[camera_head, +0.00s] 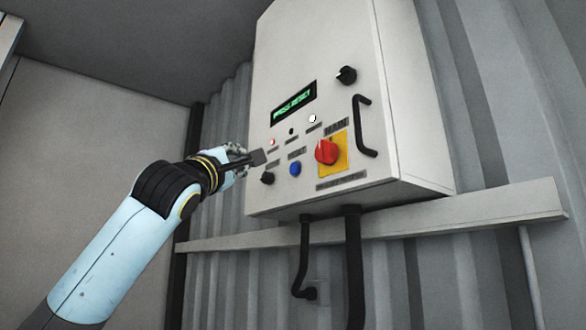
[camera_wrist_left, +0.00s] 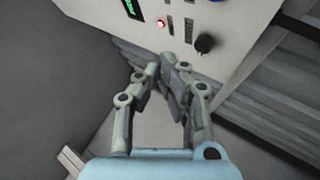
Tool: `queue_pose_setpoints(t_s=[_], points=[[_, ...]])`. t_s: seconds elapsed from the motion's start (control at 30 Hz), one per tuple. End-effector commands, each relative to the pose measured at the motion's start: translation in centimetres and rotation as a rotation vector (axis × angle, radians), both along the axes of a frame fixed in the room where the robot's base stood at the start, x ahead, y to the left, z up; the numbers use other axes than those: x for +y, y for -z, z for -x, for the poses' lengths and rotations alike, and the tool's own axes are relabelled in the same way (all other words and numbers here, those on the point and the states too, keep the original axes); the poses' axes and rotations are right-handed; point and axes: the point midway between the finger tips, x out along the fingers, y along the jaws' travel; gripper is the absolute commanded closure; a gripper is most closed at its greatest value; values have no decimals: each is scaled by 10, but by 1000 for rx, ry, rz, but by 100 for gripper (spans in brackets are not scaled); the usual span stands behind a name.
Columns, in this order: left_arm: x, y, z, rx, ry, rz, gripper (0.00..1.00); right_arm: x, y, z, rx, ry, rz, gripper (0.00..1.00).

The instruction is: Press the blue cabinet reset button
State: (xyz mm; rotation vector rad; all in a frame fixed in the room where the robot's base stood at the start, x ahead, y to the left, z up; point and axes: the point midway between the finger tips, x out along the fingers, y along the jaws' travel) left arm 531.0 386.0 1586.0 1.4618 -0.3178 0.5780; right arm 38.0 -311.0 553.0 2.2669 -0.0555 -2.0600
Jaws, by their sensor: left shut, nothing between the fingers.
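The blue reset button (camera_head: 295,168) sits on the lower front of the white cabinet (camera_head: 380,80), between a black knob (camera_head: 267,178) and a red rotary switch (camera_head: 327,152) on a yellow plate. My left gripper (camera_head: 258,157) is shut and empty, close to the panel, left of and slightly above the blue button in the head view. I cannot tell whether it touches the panel. In the left wrist view the gripper (camera_wrist_left: 176,75) points at the cabinet's lower edge, and a blue edge of the button (camera_wrist_left: 216,1) shows at the top. My right gripper is not in view.
A green-lettered display (camera_head: 293,103), a lit red lamp (camera_head: 272,142) and a white lamp (camera_head: 312,118) are on the panel. A black handle (camera_head: 365,127) stands out at the right. Black conduits (camera_head: 354,260) run down below, past a horizontal rail (camera_head: 480,215) on the corrugated wall.

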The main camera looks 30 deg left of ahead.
Motion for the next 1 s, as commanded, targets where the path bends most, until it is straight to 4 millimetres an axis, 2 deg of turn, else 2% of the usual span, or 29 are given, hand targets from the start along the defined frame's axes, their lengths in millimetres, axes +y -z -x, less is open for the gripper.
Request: queue_pose_setpoints(t_s=[0.17, 0.3, 0.5, 0.73, 1.0], points=[[-5, -3, -13, 2, 4, 5, 100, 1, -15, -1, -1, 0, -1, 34], [-13, -4, -31, 5, 4, 7, 100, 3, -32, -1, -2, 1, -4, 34], [-24, -3, -56, 3, 3, 5, 100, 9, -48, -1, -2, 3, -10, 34], [-31, 0, -76, 1, 0, 2, 100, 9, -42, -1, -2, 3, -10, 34], [-33, 1, -81, 1, 0, -1, 100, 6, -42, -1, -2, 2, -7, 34]])
